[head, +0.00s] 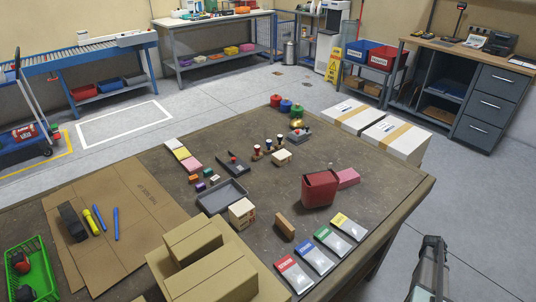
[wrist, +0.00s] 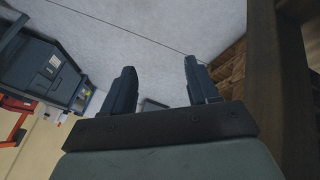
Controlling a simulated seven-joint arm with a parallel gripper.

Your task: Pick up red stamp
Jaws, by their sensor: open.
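A row of three small stamps (head: 268,146) stands upright near the middle of the workbench in the head view. They have knob handles and pale bases; they are too small to tell for certain which one is the red stamp. My gripper (wrist: 158,82) shows in the wrist view with its two fingers apart and nothing between them. Part of my arm shows at the lower right of the head view, off the bench's right edge, well away from the stamps. The wrist view shows no stamp.
The workbench (head: 350,185) holds a red bin (head: 319,188), a grey tray (head: 222,196), cardboard boxes (head: 205,265), a wooden block (head: 285,226) and several coloured packets (head: 312,252). A pale block (head: 281,157) sits close to the stamps. White cartons (head: 395,140) stand beyond the bench's right edge.

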